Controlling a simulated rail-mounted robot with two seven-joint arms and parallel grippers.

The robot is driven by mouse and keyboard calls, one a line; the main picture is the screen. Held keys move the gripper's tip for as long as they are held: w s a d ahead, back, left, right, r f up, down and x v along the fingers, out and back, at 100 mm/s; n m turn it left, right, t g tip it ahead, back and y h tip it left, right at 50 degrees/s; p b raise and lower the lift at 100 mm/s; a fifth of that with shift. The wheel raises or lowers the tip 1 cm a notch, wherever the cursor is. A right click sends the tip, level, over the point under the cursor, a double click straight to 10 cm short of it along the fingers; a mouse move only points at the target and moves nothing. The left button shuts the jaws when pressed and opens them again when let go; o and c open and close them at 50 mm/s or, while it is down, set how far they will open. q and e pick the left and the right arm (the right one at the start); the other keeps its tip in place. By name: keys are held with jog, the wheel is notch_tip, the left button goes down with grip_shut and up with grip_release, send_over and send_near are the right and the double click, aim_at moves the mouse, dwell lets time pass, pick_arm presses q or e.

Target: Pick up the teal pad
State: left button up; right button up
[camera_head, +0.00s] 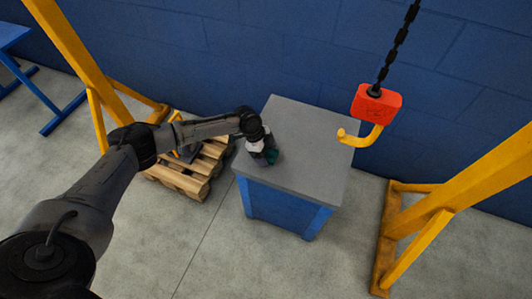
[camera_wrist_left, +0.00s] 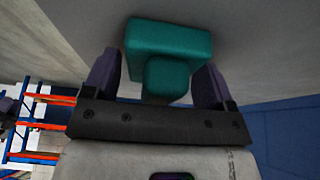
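The teal pad (camera_head: 271,157) lies on the grey top of the blue table (camera_head: 309,138), partly hidden by my left gripper (camera_head: 265,152) in the head view. In the left wrist view the pad (camera_wrist_left: 168,42) is a wide rounded block with a smaller teal knob (camera_wrist_left: 167,77) facing me. My left gripper (camera_wrist_left: 159,68) is open, with its two dark fingers on either side of the knob. A gap shows between the knob and the left finger; the right finger looks closer, and I cannot tell if it touches. My right gripper is not in view.
A red hook block (camera_head: 376,104) with a yellow hook hangs on a black chain above the table's right side. Yellow gantry legs (camera_head: 450,212) stand to the right and left. A wooden pallet (camera_head: 188,178) lies left of the table. The rest of the tabletop is clear.

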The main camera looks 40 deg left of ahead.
aim_at(269, 152)
pick_arm(q)
jog(key=c, duration=0.7)
jog(key=shift+r+p, duration=0.4)
jog(key=shift+r, duration=0.25)
jog(key=r, duration=0.1)
jog(key=r+p, duration=0.2)
jog(key=shift+s+d+r, duration=0.25)
jog(key=shift+s+r, duration=0.05)
jog(key=shift+s+d+r+p, duration=0.8)
jog(key=shift+s+d+r, duration=0.2)
jog(key=shift+s+d, duration=0.3)
jog(key=shift+s+d+r+p, duration=0.8)
jog(key=shift+s+d+r, duration=0.3)
jog(key=shift+s, duration=0.35)
jog(key=shift+s+d+r+p, duration=0.8)
jog(key=shift+s+d+r, duration=0.15)
jog(key=shift+s+d, duration=0.4)
